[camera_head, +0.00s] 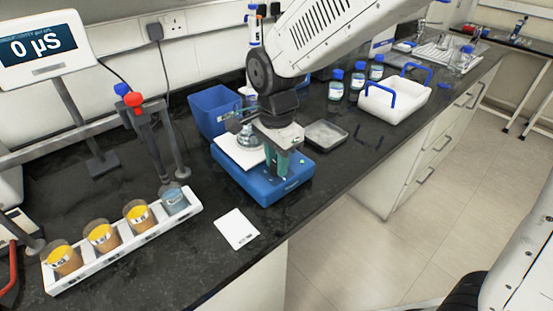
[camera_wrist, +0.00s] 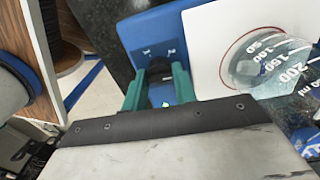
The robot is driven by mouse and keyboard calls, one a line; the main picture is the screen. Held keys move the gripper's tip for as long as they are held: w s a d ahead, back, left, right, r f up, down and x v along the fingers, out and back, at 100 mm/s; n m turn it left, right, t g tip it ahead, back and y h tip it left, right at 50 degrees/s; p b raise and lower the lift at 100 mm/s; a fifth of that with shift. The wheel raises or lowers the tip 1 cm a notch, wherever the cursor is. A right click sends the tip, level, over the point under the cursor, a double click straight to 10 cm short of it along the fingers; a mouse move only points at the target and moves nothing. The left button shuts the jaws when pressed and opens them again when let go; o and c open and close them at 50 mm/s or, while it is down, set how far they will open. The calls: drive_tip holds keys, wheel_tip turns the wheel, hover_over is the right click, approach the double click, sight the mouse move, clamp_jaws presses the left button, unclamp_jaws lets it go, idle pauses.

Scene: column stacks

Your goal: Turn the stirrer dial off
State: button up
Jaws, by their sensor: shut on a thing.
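The blue stirrer (camera_head: 258,184) stands on the dark bench, with a white top plate (camera_head: 232,152). In the wrist view its blue body (camera_wrist: 152,30) and white plate (camera_wrist: 215,30) show. A glass flask or beaker (camera_head: 247,135) stands on the plate; its marked glass fills the right of the wrist view (camera_wrist: 262,62). My gripper (camera_head: 287,172) points down at the stirrer's front. In the wrist view its green fingers (camera_wrist: 158,88) are closed around a dark dial (camera_wrist: 158,70), mostly hidden between them. A small green light (camera_wrist: 165,104) shows beside it.
A rack (camera_head: 130,245) with several beakers stands at left, and a white card (camera_head: 237,229) lies in front. A blue bin (camera_head: 213,108), a shallow tray (camera_head: 326,134), blue-capped bottles (camera_head: 336,86) and a white carrier (camera_head: 395,103) stand behind and right.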

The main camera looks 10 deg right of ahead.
drive_tip(key=n, duration=0.4)
drive_tip(key=shift+n, duration=0.3)
drive_tip(key=n, duration=0.4)
drive_tip(key=shift+n, duration=0.3)
drive_tip(key=n, duration=1.3)
drive_tip(key=shift+n, duration=0.3)
drive_tip(key=n, duration=1.3)
drive_tip(key=shift+n, duration=0.3)
